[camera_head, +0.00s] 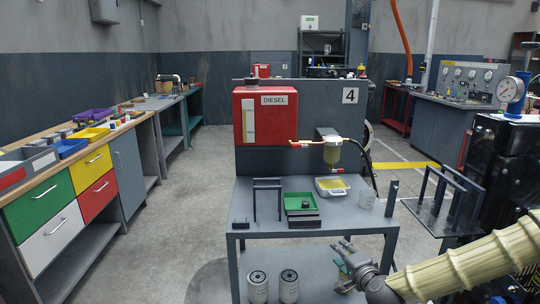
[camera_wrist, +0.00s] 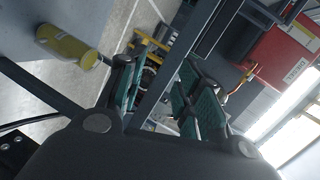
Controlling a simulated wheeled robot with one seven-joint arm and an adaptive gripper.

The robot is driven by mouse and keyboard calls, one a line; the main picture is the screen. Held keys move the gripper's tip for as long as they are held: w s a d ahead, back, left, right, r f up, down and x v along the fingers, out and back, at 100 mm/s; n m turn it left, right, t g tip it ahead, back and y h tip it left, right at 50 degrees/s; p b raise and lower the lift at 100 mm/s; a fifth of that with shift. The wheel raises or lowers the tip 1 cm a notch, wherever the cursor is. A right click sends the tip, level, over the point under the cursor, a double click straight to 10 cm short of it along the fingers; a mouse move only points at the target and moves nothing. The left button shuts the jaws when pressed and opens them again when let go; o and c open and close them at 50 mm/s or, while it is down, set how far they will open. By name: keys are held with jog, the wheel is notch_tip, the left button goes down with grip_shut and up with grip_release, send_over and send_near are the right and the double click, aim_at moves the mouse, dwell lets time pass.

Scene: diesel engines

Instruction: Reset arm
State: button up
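My gripper (camera_head: 342,262) is at the front right of the grey workbench (camera_head: 262,232), low beside its front edge. In the wrist view its two teal-padded fingers (camera_wrist: 160,88) stand apart with nothing held between them. My arm, in a pale ribbed sleeve, comes in from the lower right in the head view.
Two white filters (camera_head: 258,288) stand below. A red diesel tank (camera_head: 265,115) is behind. A black engine (camera_head: 497,165) stands right. Floor at left is clear.

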jog(key=s+a+f+n+g+p, duration=0.2)
jog(key=s+a+f+n+g, duration=0.15)
jog(key=s+f, duration=0.65)
jog(key=s+a+f+n+g+p, duration=0.1)
jog(key=s+a+f+n+g, duration=0.25)
jog(key=s+f, duration=0.75)
jog(key=s+d+f+n+g+h+p, duration=0.1)
jog(key=s+d+f+n+g, duration=0.1)
jog(key=s, duration=0.6)
jog(key=s+d+f+n+g+h+p, duration=0.1)
jog(key=s+d+f+n+g, duration=0.1)
jog(key=s, duration=0.7)
jog(key=s+d+f+n+g+p, duration=0.1)
jog(key=s+d+f+n+g, duration=0.1)
jog(key=s, duration=0.6)
jog(key=shift+s+d+g+h+p, duration=0.3)
jog(key=shift+s+d+g+h, duration=0.1)
jog(key=shift+d+g, duration=0.45)
jog(key=shift+c, duration=0.4)
